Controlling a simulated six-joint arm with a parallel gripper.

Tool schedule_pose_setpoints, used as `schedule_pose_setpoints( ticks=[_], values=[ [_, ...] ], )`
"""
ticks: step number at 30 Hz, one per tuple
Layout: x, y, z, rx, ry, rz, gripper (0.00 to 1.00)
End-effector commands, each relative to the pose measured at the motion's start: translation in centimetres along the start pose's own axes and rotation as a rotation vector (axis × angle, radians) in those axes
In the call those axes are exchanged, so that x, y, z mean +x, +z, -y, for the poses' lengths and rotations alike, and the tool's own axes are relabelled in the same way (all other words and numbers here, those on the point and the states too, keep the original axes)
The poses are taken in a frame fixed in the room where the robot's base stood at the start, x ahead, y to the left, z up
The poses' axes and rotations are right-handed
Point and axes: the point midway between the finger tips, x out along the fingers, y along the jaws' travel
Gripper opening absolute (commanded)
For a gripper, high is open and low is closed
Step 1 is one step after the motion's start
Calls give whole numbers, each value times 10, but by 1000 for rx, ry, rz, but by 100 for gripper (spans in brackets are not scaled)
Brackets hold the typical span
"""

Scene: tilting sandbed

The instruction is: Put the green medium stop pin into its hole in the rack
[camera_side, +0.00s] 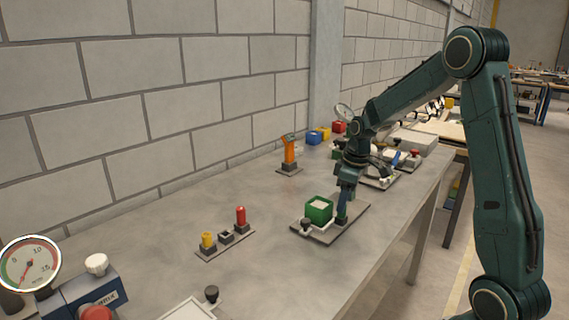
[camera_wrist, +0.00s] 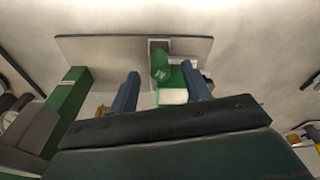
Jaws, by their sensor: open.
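The green medium stop pin, marked M, shows in the wrist view (camera_wrist: 160,66). It stands at a dark square socket on a grey plate (camera_wrist: 95,48). My gripper (camera_wrist: 160,70) is open, with one blue finger on each side of the pin; I cannot tell whether they touch it. In the side view my gripper (camera_side: 343,208) points down just right of a green box (camera_side: 318,209) and largely hides the pin. The rack (camera_side: 211,252) lies to the left, with a yellow pin (camera_side: 208,241), an empty-looking dark middle hole (camera_side: 226,237) and a red pin (camera_side: 241,217).
The green box holds pale material and shares the plate with a black knob (camera_side: 306,225). An orange device (camera_side: 289,152) stands behind. Blue, yellow and red boxes (camera_side: 326,133) are farther back. The table (camera_side: 270,205) is clear between plate and rack.

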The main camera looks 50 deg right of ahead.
Motion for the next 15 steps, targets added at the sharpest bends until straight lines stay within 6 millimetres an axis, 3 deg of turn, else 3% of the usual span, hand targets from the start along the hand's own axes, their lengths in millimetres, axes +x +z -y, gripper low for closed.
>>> schedule_pose_setpoints(
  ticks=[15],
  values=[
    [-86,0,-1,0,3,-3,48]
  ],
)
